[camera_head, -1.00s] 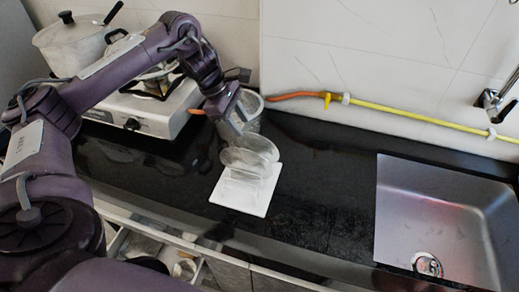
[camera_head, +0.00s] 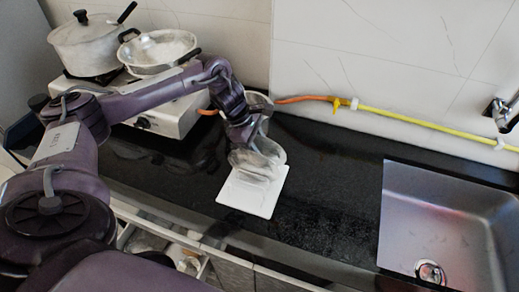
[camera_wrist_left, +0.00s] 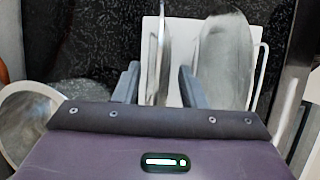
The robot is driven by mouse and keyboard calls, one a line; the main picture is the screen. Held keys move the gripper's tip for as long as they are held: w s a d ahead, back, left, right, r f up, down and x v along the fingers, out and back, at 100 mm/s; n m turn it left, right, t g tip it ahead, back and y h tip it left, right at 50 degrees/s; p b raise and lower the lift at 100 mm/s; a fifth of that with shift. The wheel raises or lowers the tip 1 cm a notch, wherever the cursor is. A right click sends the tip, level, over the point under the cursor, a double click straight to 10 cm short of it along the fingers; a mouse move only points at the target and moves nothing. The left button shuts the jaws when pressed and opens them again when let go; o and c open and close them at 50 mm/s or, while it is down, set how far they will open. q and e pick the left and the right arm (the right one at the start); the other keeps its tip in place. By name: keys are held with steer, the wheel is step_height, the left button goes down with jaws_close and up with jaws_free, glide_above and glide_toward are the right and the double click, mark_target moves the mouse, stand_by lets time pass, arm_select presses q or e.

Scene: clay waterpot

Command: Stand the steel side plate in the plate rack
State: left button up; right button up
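A white plate rack (camera_head: 262,203) stands on the dark counter; its base also shows in the left wrist view (camera_wrist_left: 184,92). Two round greyish plates stand in or over it. In the wrist view one plate (camera_wrist_left: 162,42) is nearly edge-on, and the other plate (camera_wrist_left: 226,62) leans to its right, showing its face. I cannot tell which is the steel side plate. My left gripper (camera_wrist_left: 158,85) points at the rack with its fingers apart. The edge-on plate lines up with the gap between them, with room on both sides. In the head view my left gripper (camera_head: 243,141) partly hides the plates (camera_head: 258,164).
A round, open container (camera_wrist_left: 28,118) stands close to the left gripper. A stove (camera_head: 178,108) with a lidded pot (camera_head: 88,45) and a pan (camera_head: 160,50) is at the back left. A sink (camera_head: 445,220) is at the right; the counter (camera_head: 325,200) between rack and sink is clear.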

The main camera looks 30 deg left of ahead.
arm_select(q)
steer(key=shift+d+r, duration=0.1)
steer(key=shift+d, duration=0.2)
steer(key=c, duration=0.6)
steer(key=shift+c, duration=0.9)
steer(key=shift+a, duration=0.15)
jaws_close()
